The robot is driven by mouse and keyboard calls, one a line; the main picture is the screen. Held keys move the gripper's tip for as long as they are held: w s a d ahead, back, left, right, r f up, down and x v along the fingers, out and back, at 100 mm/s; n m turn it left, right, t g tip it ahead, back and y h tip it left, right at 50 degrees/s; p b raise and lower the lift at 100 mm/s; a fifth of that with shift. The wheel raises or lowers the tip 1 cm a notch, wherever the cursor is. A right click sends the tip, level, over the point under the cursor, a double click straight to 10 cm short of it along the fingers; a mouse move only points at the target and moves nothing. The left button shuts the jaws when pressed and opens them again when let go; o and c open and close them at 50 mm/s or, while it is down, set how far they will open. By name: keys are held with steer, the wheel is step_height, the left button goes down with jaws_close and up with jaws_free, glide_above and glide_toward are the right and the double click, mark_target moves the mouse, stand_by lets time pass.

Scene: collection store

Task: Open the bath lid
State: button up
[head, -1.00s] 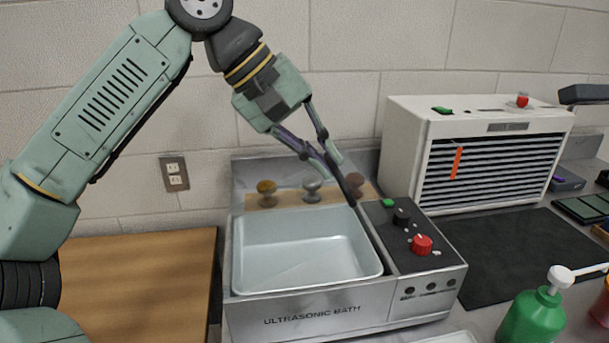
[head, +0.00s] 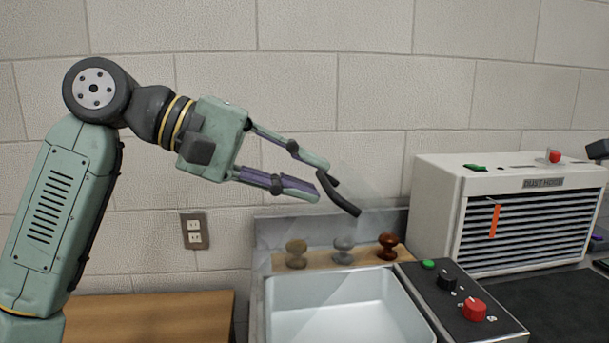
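The ultrasonic bath's basin (head: 340,305) is pale and open at the top, with its front cut off by the picture's lower edge. The clear bath lid (head: 372,203) is faint and stands raised, tilted up above the back of the basin. Its dark curved handle (head: 338,193) is on the side facing my gripper. My gripper (head: 323,180) is above and left of the basin, its two fingers apart, with the tips at the handle's upper end. I cannot tell whether a fingertip touches the handle.
The control panel (head: 455,292) with green, black and red knobs is right of the basin. Three knobs stand on a wooden strip (head: 320,262) behind it. A white louvred unit (head: 510,210) is at right, and a wooden board (head: 150,312) at left.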

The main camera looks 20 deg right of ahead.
steer(key=shift+o, duration=0.6)
steer(key=v, duration=1.2)
steer(key=shift+c, duration=0.4)
